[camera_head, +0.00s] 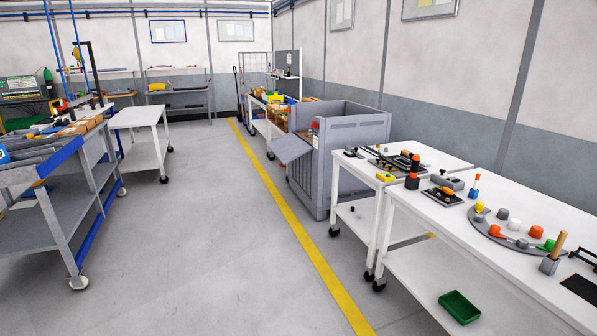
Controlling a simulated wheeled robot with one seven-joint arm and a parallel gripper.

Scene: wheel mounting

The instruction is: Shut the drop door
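The drop door (291,150) is a flat grey panel on the left side of a tall grey open-topped bin (345,150). It stands open, sticking out from the bin to the left and tilted slightly down at its outer end. A small red part (315,127) shows at the bin's corner near the door; I cannot tell what it is. My gripper is not in view, and nothing is seen touching the door.
White wheeled tables (450,240) with knobs and tools stand at the right, close to the bin. A green tray (459,307) lies on the lower shelf. A grey cart (85,185) stands at the left. The floor between, with a yellow line (295,225), is clear.

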